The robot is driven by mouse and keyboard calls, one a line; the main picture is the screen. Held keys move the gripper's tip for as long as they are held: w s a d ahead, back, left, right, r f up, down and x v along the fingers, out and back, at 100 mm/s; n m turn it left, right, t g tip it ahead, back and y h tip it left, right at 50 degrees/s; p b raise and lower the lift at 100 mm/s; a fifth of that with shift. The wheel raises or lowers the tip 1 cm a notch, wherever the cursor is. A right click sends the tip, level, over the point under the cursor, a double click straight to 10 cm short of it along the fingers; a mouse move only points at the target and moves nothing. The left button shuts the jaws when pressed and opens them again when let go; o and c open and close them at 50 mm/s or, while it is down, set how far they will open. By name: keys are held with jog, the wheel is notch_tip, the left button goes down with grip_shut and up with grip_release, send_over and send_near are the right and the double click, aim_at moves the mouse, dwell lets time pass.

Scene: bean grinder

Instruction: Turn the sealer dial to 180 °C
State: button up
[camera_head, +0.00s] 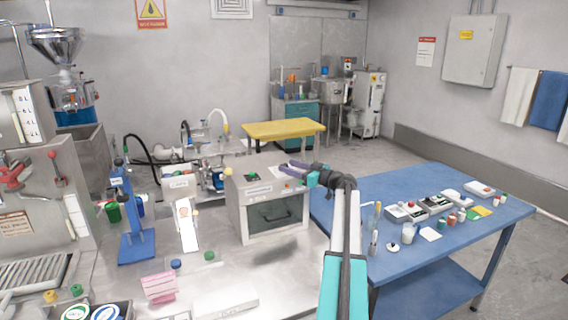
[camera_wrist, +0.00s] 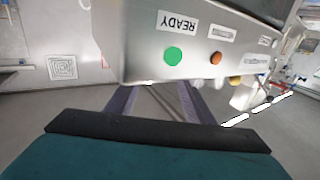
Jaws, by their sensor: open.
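A metal box-shaped unit (camera_head: 272,218) with a dark front window and a handle stands on the steel bench. I cannot tell for sure if it is the sealer. My gripper (camera_head: 284,169) is open and empty at its upper right, fingers pointing left. In the wrist view, a pale metal panel (camera_wrist: 140,45) fills the upper middle, its READY label upside down. It has a green round part (camera_wrist: 173,54) and an orange one (camera_wrist: 216,58). The spread fingers (camera_wrist: 152,98) show just below it, partly hidden behind its edge. No dial scale is readable.
A blue table (camera_head: 410,265) with several small devices and jars stands at the right. A blue stand (camera_head: 138,245) and a pink block (camera_head: 158,287) are on the bench at the left. A yellow-topped table (camera_head: 284,129) stands behind. Bare bench lies around the unit's front.

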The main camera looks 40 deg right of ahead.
aim_at(284, 164)
jog(key=shift+w+a+p, duration=0.15)
jog(key=shift+w+p, duration=0.1)
jog(key=shift+w, duration=0.65)
jog(key=shift+w+a+p, duration=0.1)
jog(key=shift+w+p, duration=0.15)
jog(key=shift+w, duration=0.6)
jog(key=shift+f, duration=0.1)
jog(key=c, duration=1.1)
